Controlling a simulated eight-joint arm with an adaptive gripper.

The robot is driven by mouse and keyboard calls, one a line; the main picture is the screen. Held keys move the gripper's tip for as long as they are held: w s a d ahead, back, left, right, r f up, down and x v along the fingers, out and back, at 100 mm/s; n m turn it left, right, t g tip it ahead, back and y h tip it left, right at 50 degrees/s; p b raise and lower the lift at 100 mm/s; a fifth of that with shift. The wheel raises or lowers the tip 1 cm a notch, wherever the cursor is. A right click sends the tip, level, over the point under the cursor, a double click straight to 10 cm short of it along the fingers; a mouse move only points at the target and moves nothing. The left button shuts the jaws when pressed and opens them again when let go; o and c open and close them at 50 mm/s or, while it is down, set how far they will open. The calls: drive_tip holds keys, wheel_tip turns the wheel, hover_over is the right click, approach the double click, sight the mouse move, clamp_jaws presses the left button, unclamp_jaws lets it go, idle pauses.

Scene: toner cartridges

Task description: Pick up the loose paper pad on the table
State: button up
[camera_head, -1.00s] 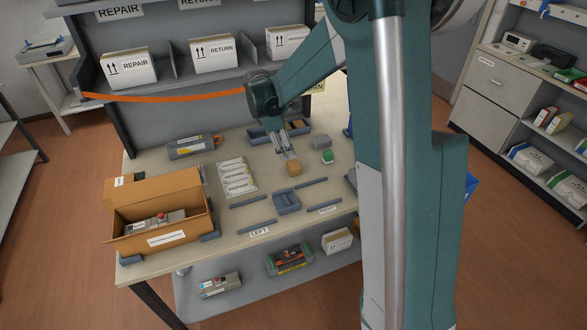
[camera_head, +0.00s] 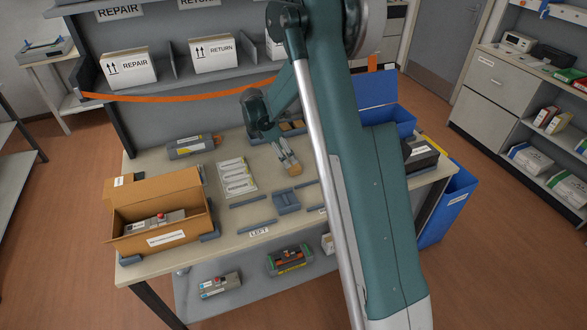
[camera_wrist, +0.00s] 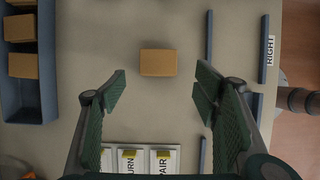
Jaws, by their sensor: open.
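The loose paper pad, a small tan block, lies flat on the table (camera_head: 215,205). It shows in the wrist view (camera_wrist: 158,62) at upper centre, and in the head view (camera_head: 295,170) just by the fingertips. My gripper (camera_wrist: 160,84) is open and empty. In the wrist view its two green-padded fingers are spread wider than the pad, with the pad beyond the tips and roughly centred between them. In the head view my gripper (camera_head: 287,157) reaches down close to the pad; contact cannot be told.
A blue-grey tray (camera_wrist: 50,65) with several similar tan blocks lies left in the wrist view. Label cards (camera_head: 237,177), an open cardboard box (camera_head: 185,222) and low grey rails (camera_head: 251,200) are around. Bare table surrounds the pad.

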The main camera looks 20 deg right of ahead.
sight(292, 165)
drive_tip(key=shift+f, duration=0.1)
drive_tip(key=shift+x, duration=1.2)
drive_tip(key=shift+d, duration=0.1)
drive_tip(key=shift+b+x, duration=0.3)
drive_tip(key=shift+x, duration=2.25)
drive_tip(key=shift+w+d, duration=0.15)
drive_tip(key=shift+c, duration=0.7)
drive_tip(key=c, duration=0.6)
